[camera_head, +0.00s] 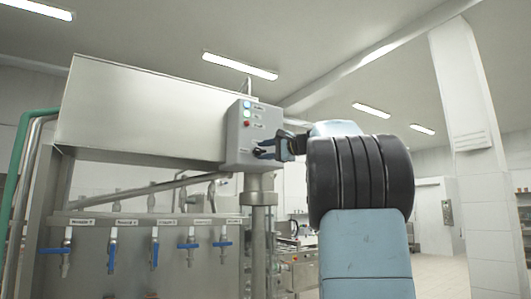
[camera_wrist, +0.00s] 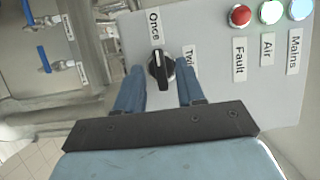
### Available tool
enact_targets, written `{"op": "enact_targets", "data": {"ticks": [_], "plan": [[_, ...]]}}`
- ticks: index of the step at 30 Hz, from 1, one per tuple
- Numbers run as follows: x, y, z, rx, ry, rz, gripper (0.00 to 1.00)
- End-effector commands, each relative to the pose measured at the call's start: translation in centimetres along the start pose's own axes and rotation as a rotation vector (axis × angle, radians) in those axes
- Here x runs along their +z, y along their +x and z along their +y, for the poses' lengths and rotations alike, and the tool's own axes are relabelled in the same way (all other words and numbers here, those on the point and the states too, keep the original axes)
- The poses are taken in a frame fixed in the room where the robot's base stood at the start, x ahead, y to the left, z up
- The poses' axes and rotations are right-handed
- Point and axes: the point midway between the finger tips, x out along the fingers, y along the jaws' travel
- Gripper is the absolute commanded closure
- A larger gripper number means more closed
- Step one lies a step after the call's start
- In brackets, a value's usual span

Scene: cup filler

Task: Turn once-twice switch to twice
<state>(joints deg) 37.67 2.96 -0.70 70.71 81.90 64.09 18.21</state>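The once-twice switch (camera_wrist: 160,70) is a round black knob with a raised grip and a white mark, on a grey control box (camera_head: 236,137). In the wrist view its mark points up toward the "Once" label (camera_wrist: 154,26). The "Twice" label (camera_wrist: 190,57), partly hidden by a finger, is to its right. My gripper (camera_wrist: 161,76) is open, its two blue fingers apart on the left and right of the knob. A gap shows on both sides, and I see no contact. In the head view my gripper (camera_head: 271,150) is at the box's lower right front.
A red Fault light (camera_wrist: 240,16), a green-white Air light (camera_wrist: 270,11) and a bluish Mains light (camera_wrist: 299,9) are on the same panel. Several blue-handled taps (camera_head: 112,247) line the steel machine at left. A vertical pipe (camera_head: 259,230) stands below the box.

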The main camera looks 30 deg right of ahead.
Motion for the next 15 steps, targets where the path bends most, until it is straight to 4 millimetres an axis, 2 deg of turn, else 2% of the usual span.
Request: {"op": "enact_targets", "data": {"ticks": [4, 13, 15], "plan": [[0.02, 0.89, 0.05, 0.001, 0.0, -0.001, 0.62], [0.01, 1.03, 0.04, 0.001, 0.0, 0.0, 0.62], [0.01, 1.02, 0.04, 0.001, 0.0, 0.0, 0.67]]}}
